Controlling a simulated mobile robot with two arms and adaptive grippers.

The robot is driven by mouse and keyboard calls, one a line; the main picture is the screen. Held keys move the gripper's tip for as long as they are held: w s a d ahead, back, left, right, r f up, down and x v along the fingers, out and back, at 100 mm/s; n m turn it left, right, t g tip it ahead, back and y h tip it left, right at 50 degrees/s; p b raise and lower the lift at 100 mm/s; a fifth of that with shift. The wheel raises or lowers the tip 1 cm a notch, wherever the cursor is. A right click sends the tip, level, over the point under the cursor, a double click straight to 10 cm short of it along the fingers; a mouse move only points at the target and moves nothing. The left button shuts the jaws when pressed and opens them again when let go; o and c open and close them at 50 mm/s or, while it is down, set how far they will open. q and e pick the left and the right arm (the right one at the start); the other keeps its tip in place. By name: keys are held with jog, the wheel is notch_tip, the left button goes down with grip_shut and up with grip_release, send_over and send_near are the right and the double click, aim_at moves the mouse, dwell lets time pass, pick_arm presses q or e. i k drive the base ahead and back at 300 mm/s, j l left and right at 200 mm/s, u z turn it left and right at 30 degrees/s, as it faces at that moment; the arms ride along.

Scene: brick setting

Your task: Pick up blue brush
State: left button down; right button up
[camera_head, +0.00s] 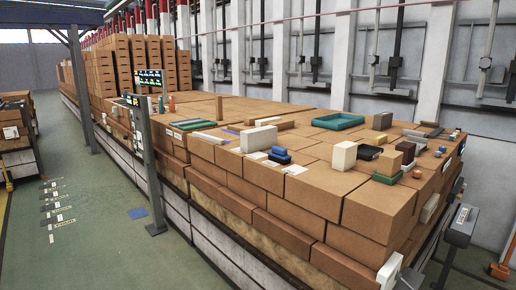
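A small blue object (280,155), which may be the blue brush, lies on top of the brick stack (330,187) near its front edge. It looks like blue blocks lying close together, and its bristles cannot be made out. It is too small to identify with certainty. Neither of my grippers can be made out in the head view. Nothing is seen touching the blue object.
A cream block (258,138) stands behind the blue object, and another cream block (343,156) stands to its right. A green tray (338,121) lies farther back. Several small items crowd the right end. A post with displays (148,150) stands at the left aisle, whose green floor (95,240) is mostly clear.

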aim_at(278, 155)
jog(key=i+j+z, duration=0.1)
jog(key=z, duration=0.35)
jog(key=i+j+z, duration=0.15)
jog(key=z, duration=0.25)
jog(key=i+j, duration=0.05)
jog(key=i, duration=0.05)
